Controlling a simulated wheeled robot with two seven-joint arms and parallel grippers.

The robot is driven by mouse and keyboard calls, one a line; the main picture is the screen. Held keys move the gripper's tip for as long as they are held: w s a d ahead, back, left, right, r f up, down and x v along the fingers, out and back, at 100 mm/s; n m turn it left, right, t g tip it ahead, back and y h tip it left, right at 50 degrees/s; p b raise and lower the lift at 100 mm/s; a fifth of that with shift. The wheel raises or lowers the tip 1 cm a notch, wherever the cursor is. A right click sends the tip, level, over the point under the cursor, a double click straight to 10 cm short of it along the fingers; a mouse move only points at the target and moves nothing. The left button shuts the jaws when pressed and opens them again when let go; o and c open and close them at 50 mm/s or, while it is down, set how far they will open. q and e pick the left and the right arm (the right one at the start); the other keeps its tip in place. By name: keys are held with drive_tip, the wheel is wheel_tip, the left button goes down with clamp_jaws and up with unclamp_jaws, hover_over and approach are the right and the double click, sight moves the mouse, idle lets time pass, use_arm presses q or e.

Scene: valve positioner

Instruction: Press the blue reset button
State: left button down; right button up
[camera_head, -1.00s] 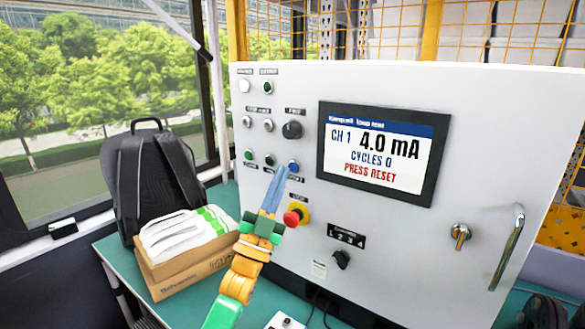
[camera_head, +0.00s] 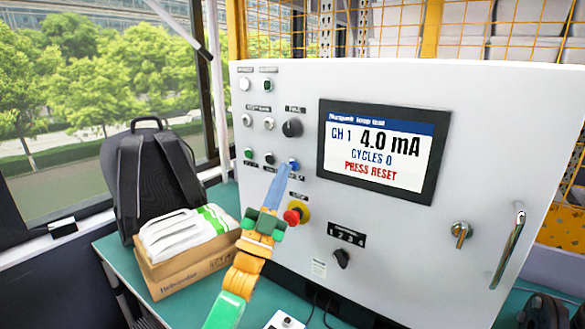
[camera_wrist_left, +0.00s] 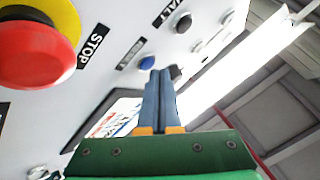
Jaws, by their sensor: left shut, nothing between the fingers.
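The blue reset button (camera_head: 294,164) sits on the white cabinet's panel, left of the screen. In the left wrist view the blue button (camera_wrist_left: 147,63) shows just to the left of my fingertips. My left gripper (camera_head: 284,167) is shut and empty, its blue fingers together, with the tips at or just below the button in the head view. I cannot tell whether they touch it. The screen (camera_head: 376,151) reads CH 1 4.0 mA, CYCLES 0, PRESS RESET. My right gripper is not in view.
A red stop button on a yellow base (camera_head: 296,213) sits just below, close to my left gripper. A black knob (camera_head: 292,128) and several small buttons are above. A cardboard box (camera_head: 188,268) and a black backpack (camera_head: 150,185) stand on the bench to the left.

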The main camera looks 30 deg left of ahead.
use_arm(q)
drive_tip(key=shift+w+b, duration=0.3)
drive_tip(key=shift+w, duration=0.15)
idle(0.6)
idle(0.4)
drive_tip(key=shift+s+p, duration=0.5)
drive_tip(key=shift+s, duration=0.25)
drive_tip(key=s, duration=0.1)
drive_tip(key=s+p, duration=0.1)
drive_tip(key=s, duration=0.1)
drive_tip(key=s+p, duration=0.1)
drive_tip(key=s, duration=0.1)
drive_tip(key=shift+a, duration=0.25)
drive_tip(key=shift+f, duration=0.15)
